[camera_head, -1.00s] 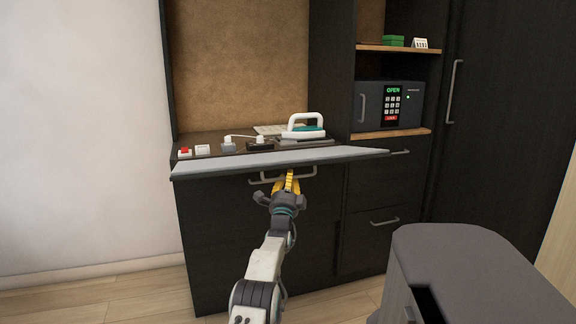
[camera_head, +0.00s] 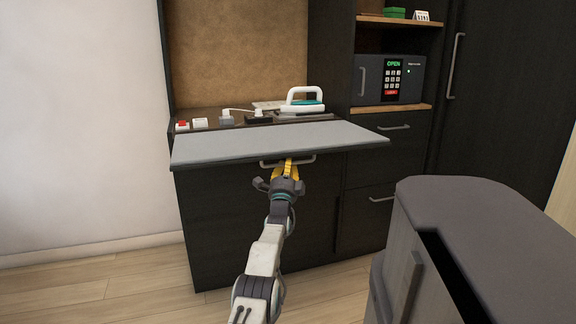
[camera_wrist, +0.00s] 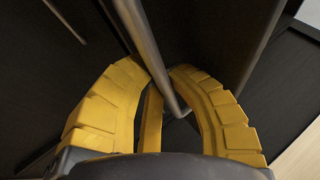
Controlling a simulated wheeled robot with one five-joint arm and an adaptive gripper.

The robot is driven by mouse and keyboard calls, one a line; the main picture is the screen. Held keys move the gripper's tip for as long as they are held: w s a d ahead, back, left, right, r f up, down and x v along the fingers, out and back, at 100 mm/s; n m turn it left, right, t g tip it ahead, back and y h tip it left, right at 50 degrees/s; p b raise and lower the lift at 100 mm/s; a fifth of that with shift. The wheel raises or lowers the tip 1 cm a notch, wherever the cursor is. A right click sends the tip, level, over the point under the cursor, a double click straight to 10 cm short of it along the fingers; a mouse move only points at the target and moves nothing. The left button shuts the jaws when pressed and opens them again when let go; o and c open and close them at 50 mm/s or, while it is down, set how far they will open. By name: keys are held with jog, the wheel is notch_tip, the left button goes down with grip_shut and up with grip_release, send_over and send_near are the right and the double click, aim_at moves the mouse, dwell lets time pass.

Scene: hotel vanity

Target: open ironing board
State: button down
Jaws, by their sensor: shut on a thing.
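The ironing board (camera_head: 270,142) is a flat grey panel that sticks out from the front of the dark vanity, below the counter. A metal bar handle (camera_head: 303,161) shows under its front edge. My gripper (camera_head: 288,166) is at this handle, with its yellow fingers up against the board's front edge. The far part of the fingers is partly hidden by the handle and the board in the head view.
A white and teal iron (camera_head: 302,101) stands on the counter behind the board, beside a socket strip with plugs (camera_head: 245,118). A safe (camera_head: 390,79) sits on a shelf at right. Drawers with handles (camera_head: 393,127) are below it. Open floor lies at left.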

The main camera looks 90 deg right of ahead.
jog(key=shift+w+a+r, duration=0.1)
jog(key=shift+w+r, duration=0.05)
jog(key=shift+r, duration=0.35)
jog(key=c, duration=1.1)
grip_release()
jog(key=shift+s+a+f, duration=0.2)
jog(key=shift+a+f, duration=0.2)
jog(key=shift+a, duration=0.05)
jog(key=shift+w+f+v, duration=0.1)
jog(key=shift+v, duration=1.75)
jog(key=shift+w+f+v, duration=0.1)
jog(key=shift+w+v, duration=0.05)
jog(key=shift+v, duration=1.7)
jog(key=shift+w+f+v, duration=0.1)
jog(key=shift+f+v, duration=0.05)
jog(key=shift+v, duration=1.7)
jog(key=shift+d, duration=0.15)
